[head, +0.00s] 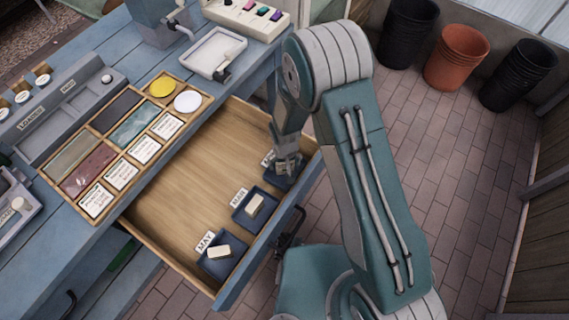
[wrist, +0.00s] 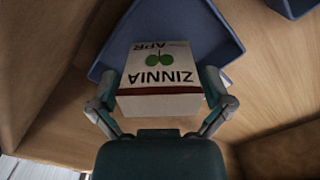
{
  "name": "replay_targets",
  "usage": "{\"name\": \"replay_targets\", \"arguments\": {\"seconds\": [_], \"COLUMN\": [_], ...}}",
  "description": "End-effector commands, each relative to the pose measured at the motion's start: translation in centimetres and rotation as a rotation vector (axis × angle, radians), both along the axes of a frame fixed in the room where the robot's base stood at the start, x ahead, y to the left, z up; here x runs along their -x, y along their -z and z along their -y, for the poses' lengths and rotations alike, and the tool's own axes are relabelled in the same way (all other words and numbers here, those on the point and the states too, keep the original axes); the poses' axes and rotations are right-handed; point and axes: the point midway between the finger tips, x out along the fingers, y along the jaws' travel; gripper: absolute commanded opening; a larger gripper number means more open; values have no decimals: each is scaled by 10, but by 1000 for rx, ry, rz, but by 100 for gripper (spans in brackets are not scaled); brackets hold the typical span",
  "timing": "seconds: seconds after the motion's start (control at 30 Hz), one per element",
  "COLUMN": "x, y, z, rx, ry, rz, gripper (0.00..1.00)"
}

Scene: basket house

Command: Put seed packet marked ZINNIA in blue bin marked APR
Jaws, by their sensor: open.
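The seed packet marked ZINNIA (wrist: 150,65), a white block with a green leaf print, also bears APR and reads upside down in the wrist view. It sits between the open fingers of my gripper (wrist: 160,100), in or just over a blue bin (wrist: 222,38). I cannot tell whether it rests on the bin's floor. In the head view my gripper (head: 287,165) points down into the blue bin (head: 281,185) at the drawer's far right end. That bin's label (head: 267,158) is mostly hidden by my gripper.
The open wooden drawer (head: 185,180) also holds a middle blue bin (head: 243,216) and a blue bin marked MAY (head: 212,268), each with a pale packet. A wooden tray (head: 128,105) with cards stands on the blue bench. The drawer's left part is clear.

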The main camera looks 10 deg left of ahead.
Motion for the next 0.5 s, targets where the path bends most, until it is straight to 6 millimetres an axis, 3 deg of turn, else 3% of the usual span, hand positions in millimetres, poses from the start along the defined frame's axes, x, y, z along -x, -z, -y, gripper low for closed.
{"name": "replay_targets", "arguments": {"seconds": [0.5], "x": [-1], "y": [-92], "z": [-1], "rx": [-2], "ry": [0], "rz": [3], "gripper": [100]}}
